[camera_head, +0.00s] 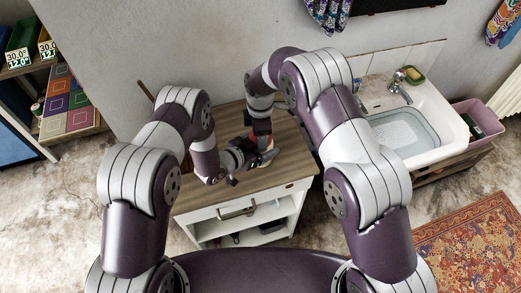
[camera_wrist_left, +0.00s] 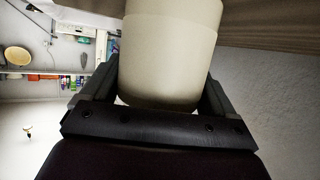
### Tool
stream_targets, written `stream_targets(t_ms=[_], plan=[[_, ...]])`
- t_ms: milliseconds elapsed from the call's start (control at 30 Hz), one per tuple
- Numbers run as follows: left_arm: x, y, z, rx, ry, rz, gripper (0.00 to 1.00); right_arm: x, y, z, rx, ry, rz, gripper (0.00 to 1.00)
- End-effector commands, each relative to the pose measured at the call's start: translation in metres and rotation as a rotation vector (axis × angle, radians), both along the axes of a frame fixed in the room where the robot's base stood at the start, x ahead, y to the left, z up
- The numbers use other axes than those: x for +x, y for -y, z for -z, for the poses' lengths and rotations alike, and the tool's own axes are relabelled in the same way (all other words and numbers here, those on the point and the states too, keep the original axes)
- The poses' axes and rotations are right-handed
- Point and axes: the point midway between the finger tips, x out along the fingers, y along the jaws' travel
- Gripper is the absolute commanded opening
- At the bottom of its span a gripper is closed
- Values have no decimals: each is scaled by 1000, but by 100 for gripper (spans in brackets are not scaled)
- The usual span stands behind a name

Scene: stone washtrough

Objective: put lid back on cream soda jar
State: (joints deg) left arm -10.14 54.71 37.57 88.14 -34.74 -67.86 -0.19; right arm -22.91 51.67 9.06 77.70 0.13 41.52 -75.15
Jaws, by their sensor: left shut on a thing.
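A cream-coloured cylindrical jar (camera_wrist_left: 170,50) fills the middle of the left wrist view. My left gripper (camera_wrist_left: 158,90) is shut around it, one dark finger on each side. In the head view my left gripper (camera_head: 252,161) is low over the wooden counter top, with a small pale part of the jar (camera_head: 268,158) showing beside it. My right gripper (camera_head: 262,140) points down from above, close to the jar. A small reddish patch shows there, but I cannot tell whether it is a lid. The right fingers are too small and hidden to read.
The wooden counter (camera_head: 200,195) stands on a white cabinet with a drawer and open shelves. A stone sink (camera_head: 452,125) with water is to its right. A shelf with boxes (camera_head: 68,105) is at the left. The counter's left part is clear.

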Motion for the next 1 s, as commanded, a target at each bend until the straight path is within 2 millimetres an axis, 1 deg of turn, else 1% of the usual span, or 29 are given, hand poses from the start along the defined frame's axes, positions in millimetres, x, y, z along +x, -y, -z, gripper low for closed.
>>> stream_targets(t_ms=[67,100,167,200,467,567,800,1000], plan=[[0,0,0,-1,1,0,3,0,0,-1,0,1,-1,35],[0,0,0,-1,1,0,3,0,0,0,0,1,-2,74],[0,0,0,-1,1,0,3,0,0,0,0,1,-2,94],[0,0,0,-1,1,0,3,0,0,0,0,1,-2,97],[1,0,0,0,0,-1,3,-1,0,-2,0,-3,-3,97],[1,0,0,1,1,-2,3,-1,-1,-10,1,-3,-4,97],[0,0,0,2,0,-1,3,-1,-1,-42,1,-1,-3,97],[0,0,0,0,0,0,3,0,0,-45,0,-1,-4,97]])
